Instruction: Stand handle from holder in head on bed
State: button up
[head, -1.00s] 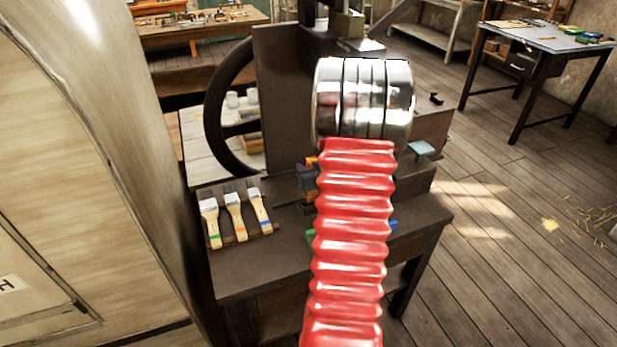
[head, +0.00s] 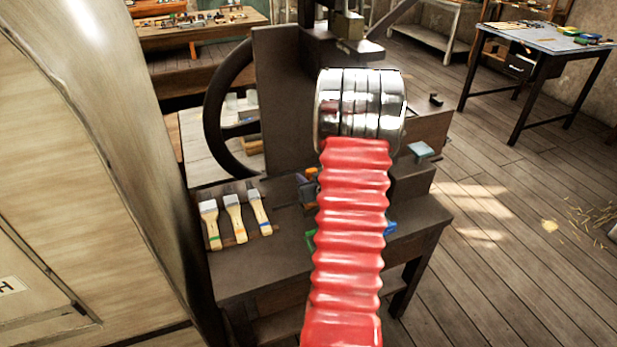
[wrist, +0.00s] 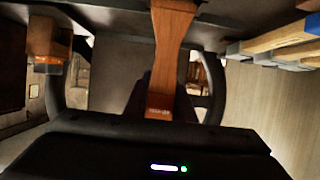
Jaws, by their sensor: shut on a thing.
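A reddish-brown wooden handle (wrist: 172,50) runs down the middle of the wrist view, with small pale lettering near its lower end. My gripper (wrist: 172,26) is shut on this handle; where the fingertips touch it is not clear. In the head view my red ribbed arm with its chrome end covers the middle of the press, and my gripper and the handle are hidden there. The press (head: 285,100) stands on a dark bench. I cannot make out the head, the bed's top or the holder behind my arm.
Several small brushes (head: 235,218) lie at the bench's left; brush shapes (wrist: 280,42) show upper right in the wrist view. A dark handwheel (head: 215,110) is left of the press. A pale blue block (head: 421,150) sits at right. The floor (head: 500,215) on the right is mostly open.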

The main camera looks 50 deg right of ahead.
jog(key=shift+f, duration=0.1)
jog(key=o, duration=1.1)
jog(key=shift+c, duration=0.2)
jog(key=shift+s, duration=0.1)
jog(key=v, duration=1.3)
jog(key=shift+s, duration=0.45)
jog(key=shift+w+d, duration=0.1)
